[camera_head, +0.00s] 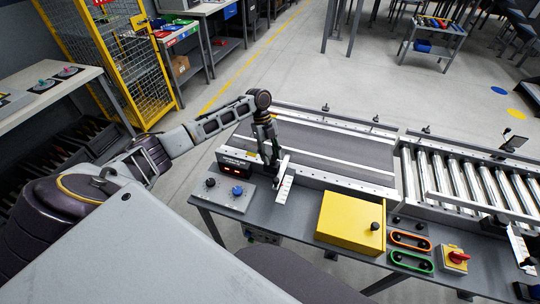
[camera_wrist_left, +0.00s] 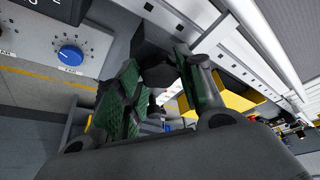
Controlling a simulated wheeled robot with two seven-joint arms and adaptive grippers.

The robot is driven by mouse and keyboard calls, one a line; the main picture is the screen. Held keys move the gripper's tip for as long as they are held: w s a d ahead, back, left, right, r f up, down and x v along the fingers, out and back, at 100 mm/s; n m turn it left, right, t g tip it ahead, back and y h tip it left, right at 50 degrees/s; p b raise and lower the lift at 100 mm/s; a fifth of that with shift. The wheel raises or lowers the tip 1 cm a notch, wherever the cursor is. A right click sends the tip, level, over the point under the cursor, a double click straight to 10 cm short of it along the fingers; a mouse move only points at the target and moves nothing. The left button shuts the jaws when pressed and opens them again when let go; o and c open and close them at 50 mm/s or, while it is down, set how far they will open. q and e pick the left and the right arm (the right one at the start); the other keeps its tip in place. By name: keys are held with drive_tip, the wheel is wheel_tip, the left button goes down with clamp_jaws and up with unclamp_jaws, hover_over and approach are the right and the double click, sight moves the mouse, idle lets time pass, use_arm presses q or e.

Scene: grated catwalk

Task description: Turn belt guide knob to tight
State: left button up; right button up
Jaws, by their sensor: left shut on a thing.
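My left gripper (camera_head: 270,160) points down at the near left edge of the conveyor belt (camera_head: 320,145), beside a white scale plate (camera_head: 285,188). In the left wrist view its green-padded fingers (camera_wrist_left: 165,90) are closed around a dark knob (camera_wrist_left: 155,62), taken to be the belt guide knob. The fingers hide much of the knob, and its setting cannot be read. My right gripper is not in view.
A blue dial knob (camera_head: 237,190), also in the left wrist view (camera_wrist_left: 70,57), sits on a grey panel left of the gripper. A roller conveyor (camera_head: 460,180) adjoins the belt.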

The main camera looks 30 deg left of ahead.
use_arm(q)
drive_tip(key=m, duration=0.2)
drive_tip(key=m+g+y, duration=0.1)
drive_tip(key=m, duration=0.1)
drive_tip(key=shift+w+d, duration=0.15)
drive_tip(key=shift+d+m+g+y+b, duration=0.1)
drive_tip(key=shift+m+g+y+b, duration=0.35)
drive_tip(key=shift+m, duration=1.05)
drive_tip(key=o, duration=1)
drive_tip(key=shift+o, duration=0.2)
drive_tip(key=v, duration=1.2)
drive_tip(key=shift+w, duration=0.1)
drive_tip(key=shift+f, duration=0.1)
